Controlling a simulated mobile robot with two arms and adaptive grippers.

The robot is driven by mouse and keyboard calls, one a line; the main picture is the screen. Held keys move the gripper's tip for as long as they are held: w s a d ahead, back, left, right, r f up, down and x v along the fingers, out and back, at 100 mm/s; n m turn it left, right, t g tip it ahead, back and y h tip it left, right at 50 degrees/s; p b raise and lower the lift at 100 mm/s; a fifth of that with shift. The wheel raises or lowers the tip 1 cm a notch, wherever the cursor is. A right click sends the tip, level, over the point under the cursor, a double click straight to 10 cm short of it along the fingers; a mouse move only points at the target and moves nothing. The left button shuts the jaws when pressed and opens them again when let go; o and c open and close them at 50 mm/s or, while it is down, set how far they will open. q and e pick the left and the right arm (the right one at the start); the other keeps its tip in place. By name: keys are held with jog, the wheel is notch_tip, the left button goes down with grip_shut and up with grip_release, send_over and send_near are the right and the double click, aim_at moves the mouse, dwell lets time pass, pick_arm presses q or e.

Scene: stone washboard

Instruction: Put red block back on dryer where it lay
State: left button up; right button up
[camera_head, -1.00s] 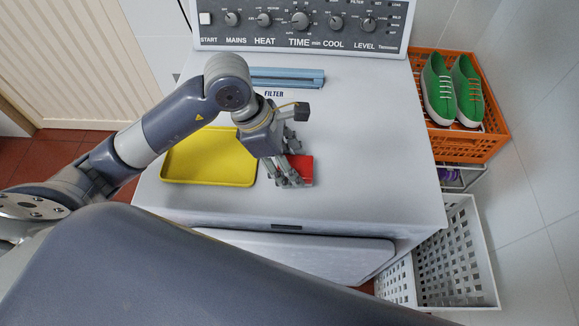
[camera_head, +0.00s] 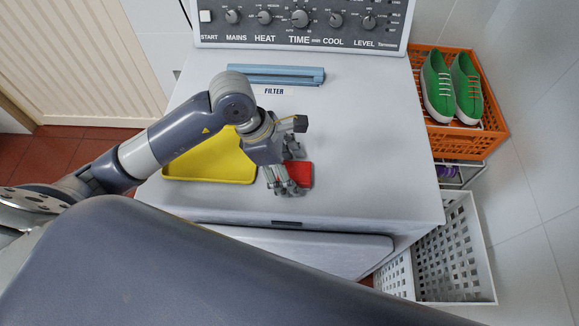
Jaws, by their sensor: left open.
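The red block (camera_head: 303,174) lies on the white top of the dryer (camera_head: 370,150), right of the yellow tray and near the front edge. My left gripper (camera_head: 283,188) is open, low over the dryer top, just left of the block. Its fingers cover part of the block's left side, and I cannot tell whether they touch it. My right gripper is not in view.
The yellow tray (camera_head: 215,170) lies left of the gripper, partly under my left arm. The blue filter handle (camera_head: 275,75) is behind. The dryer's right side is clear. An orange crate (camera_head: 440,140) with green shoes (camera_head: 437,88) and a white basket (camera_head: 455,245) stand at the right.

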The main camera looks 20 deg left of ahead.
pick_arm(q)
jog(key=shift+r, duration=0.15)
jog(key=shift+a+r, duration=0.15)
jog(key=shift+r, duration=0.1)
jog(key=b+v, duration=0.2)
jog(key=v, duration=0.9)
jog(key=shift+r+b, duration=0.2)
jog(key=shift+b, duration=0.1)
jog(key=shift+s, duration=0.1)
